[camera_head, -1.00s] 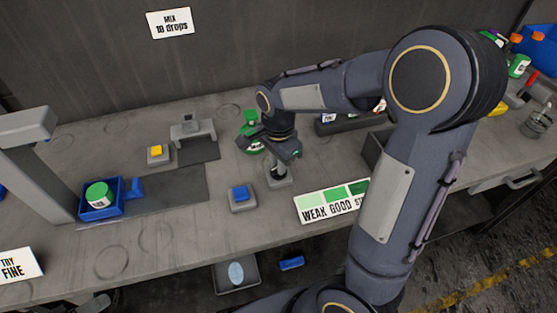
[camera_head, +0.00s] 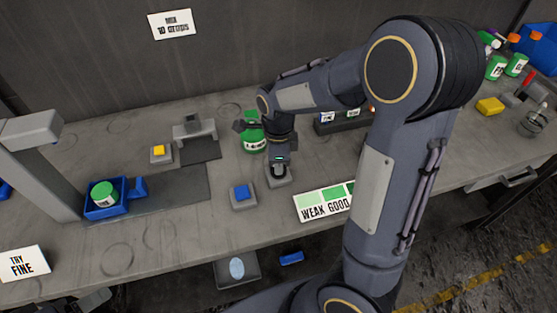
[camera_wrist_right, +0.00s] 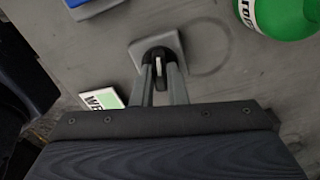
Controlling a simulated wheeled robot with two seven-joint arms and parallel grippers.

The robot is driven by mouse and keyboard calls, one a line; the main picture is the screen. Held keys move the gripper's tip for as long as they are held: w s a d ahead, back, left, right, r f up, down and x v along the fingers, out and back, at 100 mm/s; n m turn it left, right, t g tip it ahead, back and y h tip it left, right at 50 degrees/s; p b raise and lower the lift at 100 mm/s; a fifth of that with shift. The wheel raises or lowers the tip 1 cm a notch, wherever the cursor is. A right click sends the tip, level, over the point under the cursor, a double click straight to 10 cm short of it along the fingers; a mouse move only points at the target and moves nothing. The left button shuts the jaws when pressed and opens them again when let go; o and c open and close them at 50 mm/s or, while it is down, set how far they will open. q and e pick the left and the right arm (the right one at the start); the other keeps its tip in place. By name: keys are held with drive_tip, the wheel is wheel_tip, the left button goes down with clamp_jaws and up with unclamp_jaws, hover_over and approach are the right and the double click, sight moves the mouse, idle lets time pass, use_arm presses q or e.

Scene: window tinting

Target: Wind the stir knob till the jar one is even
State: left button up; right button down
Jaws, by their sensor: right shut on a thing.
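The stir knob (camera_wrist_right: 158,62) is black with a pale pointer line and sits on a grey square base (camera_head: 284,184). My right gripper (camera_head: 279,169) is over that base, pointing down. In the right wrist view its two fingers (camera_wrist_right: 159,82) are shut on the knob from both sides. A green-lidded jar (camera_head: 104,194) sits in a blue tray at the left. A green bottle (camera_head: 252,139) with a white label stands just behind my right wrist and shows partly in the right wrist view (camera_wrist_right: 282,14). I cannot tell which is jar one. My left gripper is not seen.
A blue button (camera_head: 241,192) is left of the knob, and a yellow button (camera_head: 158,152) is farther back. A WEAK/GOOD colour card (camera_head: 323,202) lies to the right. A dark rack (camera_head: 345,122) is behind my right arm. Bench space in front of the buttons is clear.

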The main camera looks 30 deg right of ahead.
idle(0.4)
drive_tip(key=c, duration=1.4)
unclamp_jaws()
drive_tip(key=shift+c, duration=0.2)
wheel_tip(320, 180, up, 8)
drive_tip(key=shift+f, duration=0.1)
drive_tip(key=s+a+r+n+t+y, duration=0.1)
drive_tip(key=s+a+n+t+y, duration=0.1)
drive_tip(key=s+n, duration=0.6)
drive_tip(key=s+a+r+n+t+y, duration=0.1)
drive_tip(key=s+a+n+t, duration=0.1)
drive_tip(key=s+n, duration=0.7)
drive_tip(key=n+t, duration=0.1)
drive_tip(key=n, duration=0.4)
drive_tip(key=shift+a+r+t+y, duration=0.25)
drive_tip(key=shift+r+t+y, duration=0.05)
drive_tip(key=shift+t+y, duration=0.1)
